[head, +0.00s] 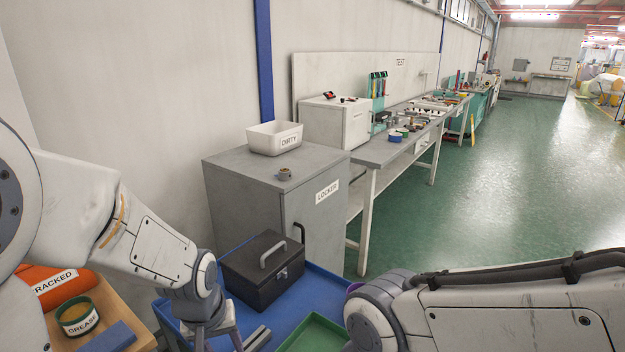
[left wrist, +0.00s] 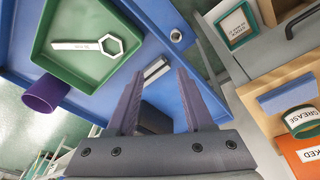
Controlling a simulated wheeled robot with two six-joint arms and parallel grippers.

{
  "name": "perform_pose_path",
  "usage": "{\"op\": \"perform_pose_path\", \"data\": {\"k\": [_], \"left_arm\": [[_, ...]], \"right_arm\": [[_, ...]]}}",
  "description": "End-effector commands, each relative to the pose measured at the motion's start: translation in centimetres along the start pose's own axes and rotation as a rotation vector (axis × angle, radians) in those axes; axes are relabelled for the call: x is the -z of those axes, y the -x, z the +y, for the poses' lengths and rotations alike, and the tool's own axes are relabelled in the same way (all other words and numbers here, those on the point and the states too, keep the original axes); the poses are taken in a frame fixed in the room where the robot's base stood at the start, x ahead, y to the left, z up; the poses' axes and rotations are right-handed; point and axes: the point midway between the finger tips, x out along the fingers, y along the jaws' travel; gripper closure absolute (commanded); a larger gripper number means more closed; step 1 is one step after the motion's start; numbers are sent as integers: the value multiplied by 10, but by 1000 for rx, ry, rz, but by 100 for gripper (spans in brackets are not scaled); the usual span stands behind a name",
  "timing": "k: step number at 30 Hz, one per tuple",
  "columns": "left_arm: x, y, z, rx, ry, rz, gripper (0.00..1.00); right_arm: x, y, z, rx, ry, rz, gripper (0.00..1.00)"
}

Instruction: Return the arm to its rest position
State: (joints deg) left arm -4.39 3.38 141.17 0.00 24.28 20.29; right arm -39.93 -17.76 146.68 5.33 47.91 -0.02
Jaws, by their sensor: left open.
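My left gripper (head: 220,338) is low at the bottom of the head view, over the near left part of a blue work surface (head: 325,290). In the left wrist view its two fingers (left wrist: 157,75) stand apart with nothing between them. A grey metal bar (left wrist: 157,69) lies on the blue surface beyond the fingertips. My right arm (head: 500,312) reaches in from the lower right of the head view; its gripper is out of the picture.
A green tray (head: 316,327) holds a labelled wrench (left wrist: 88,46). A black box (head: 262,281) stands before the grey locker (head: 237,198). A grease tin (head: 78,316) sits at left.

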Motion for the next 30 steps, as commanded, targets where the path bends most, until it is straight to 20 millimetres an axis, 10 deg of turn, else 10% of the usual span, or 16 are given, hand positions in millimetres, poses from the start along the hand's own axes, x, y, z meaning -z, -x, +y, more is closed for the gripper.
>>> {"op": "perform_pose_path", "data": {"k": [10, 30], "left_arm": [[-13, 1, -29, 11, -283, 41, 48], [-138, 83, 71, -101, -803, -140, 48]], "right_arm": [[0, 0, 0, 0, 0, 0, 55], [1, 14, -1, 0, 0, 0, 55]]}}
